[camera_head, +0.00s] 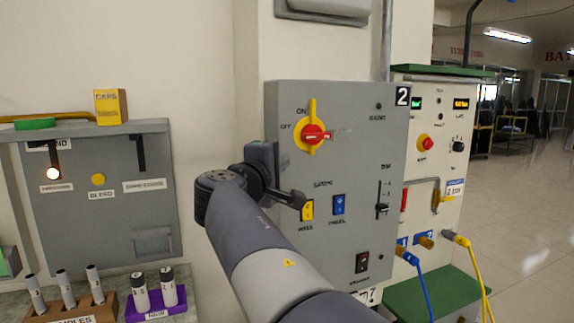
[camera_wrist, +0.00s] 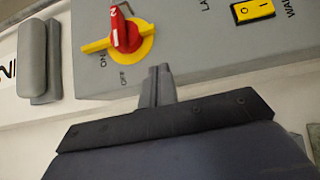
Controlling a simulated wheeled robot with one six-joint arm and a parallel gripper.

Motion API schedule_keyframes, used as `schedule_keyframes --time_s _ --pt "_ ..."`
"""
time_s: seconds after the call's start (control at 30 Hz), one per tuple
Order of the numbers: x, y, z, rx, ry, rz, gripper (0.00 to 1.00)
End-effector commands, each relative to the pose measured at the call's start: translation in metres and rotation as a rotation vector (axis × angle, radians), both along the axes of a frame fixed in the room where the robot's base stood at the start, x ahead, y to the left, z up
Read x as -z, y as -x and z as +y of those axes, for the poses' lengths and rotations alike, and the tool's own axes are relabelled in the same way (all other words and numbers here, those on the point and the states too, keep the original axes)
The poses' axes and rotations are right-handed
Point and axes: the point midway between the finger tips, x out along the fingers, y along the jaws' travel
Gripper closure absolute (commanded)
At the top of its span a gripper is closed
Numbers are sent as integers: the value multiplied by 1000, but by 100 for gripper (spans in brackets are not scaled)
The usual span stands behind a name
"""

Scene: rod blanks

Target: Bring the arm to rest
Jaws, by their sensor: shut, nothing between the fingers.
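My arm reaches up from the bottom of the head view to the front of a grey control box (camera_head: 350,130) marked 2. My gripper (camera_head: 304,203) is shut and empty, its tip by the yellow rocker switch (camera_head: 308,210); I cannot tell whether it touches. In the wrist view my shut gripper (camera_wrist: 158,72) points at the grey box, with the red and yellow rotary switch (camera_wrist: 122,35) above it and the yellow rocker at top right. The rotary switch (camera_head: 313,133) also shows in the head view. A blue rocker (camera_head: 339,204) sits right of the yellow one.
A slider (camera_head: 381,208) and a black-red switch (camera_head: 362,262) are on the box. A second panel (camera_head: 430,150) with blue and yellow cables stands at right. At left are a grey panel (camera_head: 100,215), a brown rod holder (camera_head: 95,308) and a purple holder (camera_head: 155,310). Open floor lies far right.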

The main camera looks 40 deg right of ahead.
Motion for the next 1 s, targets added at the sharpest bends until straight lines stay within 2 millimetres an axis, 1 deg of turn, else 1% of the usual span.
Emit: schedule_keyframes --time_s 0.03,0.2,0.4,0.6,1.0 --pt "2 3 9 -6 0 -1 100" --pt "2 18 34 -7 0 -2 100" --pt "1 31 54 -6 0 -1 100" --pt "1 36 61 -3 0 0 100" --pt "1 35 59 -2 0 0 100"
